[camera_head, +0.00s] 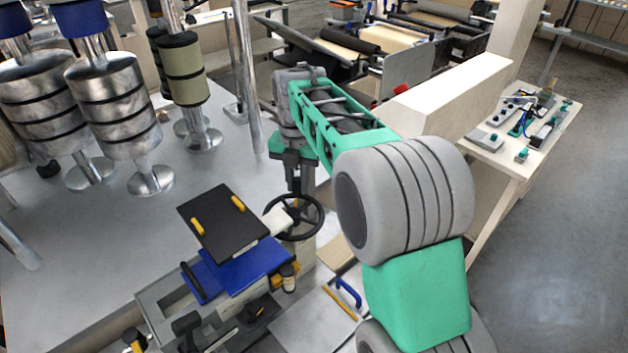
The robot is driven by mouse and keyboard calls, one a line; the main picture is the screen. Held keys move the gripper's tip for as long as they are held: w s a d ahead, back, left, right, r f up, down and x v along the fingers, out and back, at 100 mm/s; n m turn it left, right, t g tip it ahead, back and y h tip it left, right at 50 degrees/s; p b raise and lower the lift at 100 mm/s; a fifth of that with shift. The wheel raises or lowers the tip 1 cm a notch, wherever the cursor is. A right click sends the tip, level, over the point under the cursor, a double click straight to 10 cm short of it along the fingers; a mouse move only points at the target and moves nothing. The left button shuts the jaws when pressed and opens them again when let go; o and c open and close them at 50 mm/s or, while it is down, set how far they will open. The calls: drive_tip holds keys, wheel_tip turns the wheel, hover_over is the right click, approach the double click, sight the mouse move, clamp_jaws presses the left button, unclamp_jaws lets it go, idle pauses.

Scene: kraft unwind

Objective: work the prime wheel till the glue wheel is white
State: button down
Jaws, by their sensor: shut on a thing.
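A black spoked handwheel (294,232), which I take to be the prime wheel, stands at the middle of the view, right of a dark plate. My gripper (294,188) points down at its far rim and is shut on it; the fingertips are small and partly lost against the black rim. A pale block-like piece (279,221) lies between the plate and the handwheel. I cannot tell for sure which part is the glue wheel. An olive roller with black bands (187,75) stands upright at the upper left.
The dark plate with yellow handles (222,228) sits above a blue block (236,268) on a grey machine. Metallic rollers (112,105) stand at left on the grey deck (130,235). A pale beam (450,95) and a table with tools (500,145) lie at right.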

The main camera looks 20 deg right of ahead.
drive_tip(key=shift+w+a+n, duration=0.2)
drive_tip(key=shift+a+n, duration=0.35)
drive_tip(key=shift+n, duration=0.25)
drive_tip(key=c, duration=1.5)
unclamp_jaws()
drive_tip(key=shift+a, duration=0.1)
drive_tip(key=shift+o, duration=1.1)
wheel_tip(320, 180, up, 8)
drive_tip(key=b, duration=0.1)
drive_tip(key=shift+d+f, duration=0.1)
drive_tip(key=shift+d, duration=0.1)
